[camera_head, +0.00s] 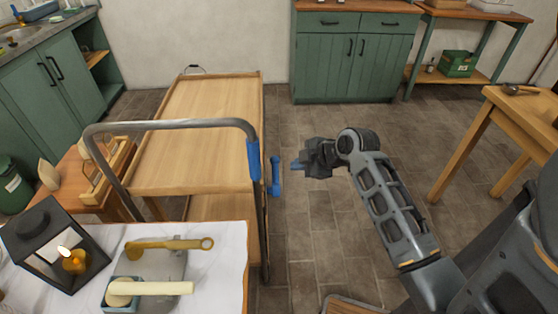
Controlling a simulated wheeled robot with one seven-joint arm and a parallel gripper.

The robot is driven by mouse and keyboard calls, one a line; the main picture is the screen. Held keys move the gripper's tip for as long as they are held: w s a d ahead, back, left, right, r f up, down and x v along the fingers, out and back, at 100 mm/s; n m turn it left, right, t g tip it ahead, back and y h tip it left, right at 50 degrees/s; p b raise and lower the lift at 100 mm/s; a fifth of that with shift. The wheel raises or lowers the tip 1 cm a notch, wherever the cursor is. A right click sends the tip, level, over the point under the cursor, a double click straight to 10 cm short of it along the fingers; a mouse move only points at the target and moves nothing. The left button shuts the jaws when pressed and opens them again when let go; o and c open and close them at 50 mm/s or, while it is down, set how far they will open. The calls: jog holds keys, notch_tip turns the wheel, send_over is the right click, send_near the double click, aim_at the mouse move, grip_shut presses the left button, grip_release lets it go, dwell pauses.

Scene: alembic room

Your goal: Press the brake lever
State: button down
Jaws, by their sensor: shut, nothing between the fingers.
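A blue lever (275,176), likely the brake lever, stands upright at the right side of the wooden cart (215,105). A separate blue sleeve (253,160) wraps the right end of the cart's grey tubular handle (170,124). My gripper (297,165) is shut and empty, just right of the lever and pointing left at it. A small gap shows between the fingertips and the lever in this view; the true depth between them is hard to tell.
A marble-topped table (220,270) with a lantern (55,245) and a yellow-handled tool (170,244) stands at the front left. A wooden table (520,105) stands at the right. Green cabinets (350,60) line the back. The tiled floor (310,225) right of the cart is clear.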

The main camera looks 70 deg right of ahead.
jog(key=shift+w+d+r+n+t+y, duration=0.15)
jog(key=shift+w+d+r+n+y, duration=0.1)
jog(key=shift+d+r, duration=0.35)
jog(key=shift+w+d+r+n+t+y, duration=0.15)
jog(key=shift+w+d+r+n, duration=0.1)
jog(key=shift+d+r, duration=0.25)
jog(key=p, duration=0.1)
send_over(273, 176)
jog(key=s, duration=0.2)
jog(key=f, duration=0.4)
jog(key=a+f, duration=0.1)
jog(key=f, duration=0.2)
jog(key=shift+w, duration=0.1)
jog(key=d+f, duration=0.1)
jog(key=f, duration=0.1)
jog(key=shift+w+d+f, duration=0.1)
jog(key=shift+d+f, duration=0.25)
jog(key=shift+d, duration=0.05)
jog(key=shift+d+f, duration=0.25)
jog(key=shift+f, duration=0.3)
jog(key=shift+w+d, duration=0.1)
jog(key=shift+w, duration=0.05)
